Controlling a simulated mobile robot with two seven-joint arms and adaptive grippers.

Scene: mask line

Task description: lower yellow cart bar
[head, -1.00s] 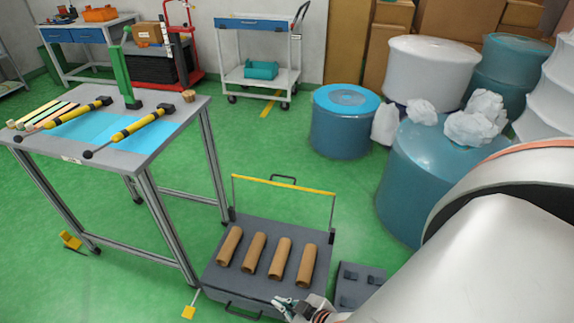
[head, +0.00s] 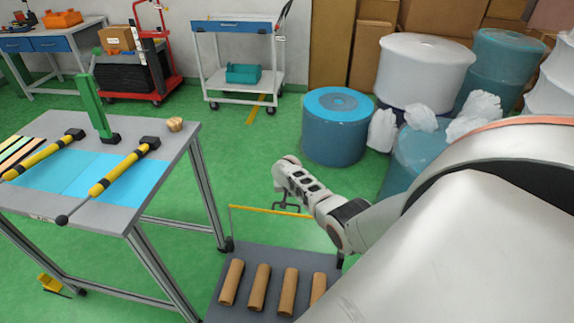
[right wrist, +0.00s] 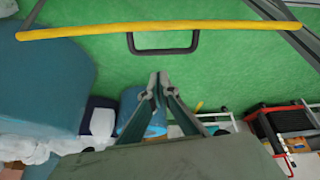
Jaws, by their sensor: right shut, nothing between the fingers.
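The yellow bar (head: 255,209) stands raised across the far end of the grey cart (head: 225,280), held up by thin side rods. It also spans the top of the right wrist view (right wrist: 150,29), with the dark cart handle (right wrist: 163,42) just below it in the picture. My right gripper (right wrist: 159,78) is shut and empty, its fingertips apart from the bar and handle. In the head view my right arm reaches over the bar's right end and hides part of it; I cannot make out the fingers there. My left gripper is not in view.
Several brown cardboard tubes (head: 259,287) lie on the cart. A grey table (head: 160,170) with black-and-yellow tools stands on the left. A blue drum (head: 337,140) and wrapped rolls (head: 424,68) stand behind my right arm. Green floor is clear between table and drum.

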